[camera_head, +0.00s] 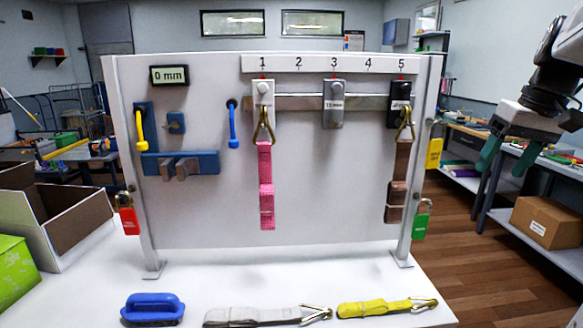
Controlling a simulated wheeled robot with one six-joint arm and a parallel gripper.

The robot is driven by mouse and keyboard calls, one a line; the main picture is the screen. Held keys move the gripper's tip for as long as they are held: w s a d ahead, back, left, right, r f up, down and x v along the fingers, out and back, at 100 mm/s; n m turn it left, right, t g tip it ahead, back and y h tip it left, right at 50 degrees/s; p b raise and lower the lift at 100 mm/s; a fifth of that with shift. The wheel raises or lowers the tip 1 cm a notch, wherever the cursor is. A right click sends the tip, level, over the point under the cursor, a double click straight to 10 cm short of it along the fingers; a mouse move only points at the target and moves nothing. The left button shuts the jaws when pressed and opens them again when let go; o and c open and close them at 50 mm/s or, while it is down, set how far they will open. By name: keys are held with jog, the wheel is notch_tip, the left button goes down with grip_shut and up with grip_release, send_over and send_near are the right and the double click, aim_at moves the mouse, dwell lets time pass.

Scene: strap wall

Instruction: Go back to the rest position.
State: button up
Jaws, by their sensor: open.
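My gripper (506,158) hangs at the right edge of the view, to the right of the upright panel (330,190). Its two green-tipped fingers point down and stand apart, with nothing between them. A pink strap (265,185) hangs by a brass hook from the white block (263,95) under number 1. A brown strap (397,180) hangs by a hook from the black block (399,112) under number 5. A grey block (333,105) under number 3 bears no strap. My gripper touches none of these.
On the white table (240,275) lie a blue handled block (152,309), a grey strap (255,316) and a yellow strap (380,307). Red (129,220) and green (420,225) padlocks hang at the panel's sides. An open box (75,215) stands left. A workbench (530,172) stands behind my gripper.

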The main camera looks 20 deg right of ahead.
jog(key=s+a+f+n, duration=0.1)
jog(key=s+a+f, duration=0.2)
jog(key=a, duration=0.6)
jog(key=s+a+f+n+g, duration=0.1)
jog(key=s+a+f, duration=0.2)
jog(key=a+f, duration=0.3)
jog(key=s+a+f+n+h, duration=0.1)
jog(key=s+a+f, duration=0.2)
jog(key=a, duration=0.9)
notch_tip(320, 180, down, 2)
jog(key=shift+s+a+f, duration=0.1)
jog(key=shift+s+a, duration=0.05)
jog(key=shift+s, duration=0.05)
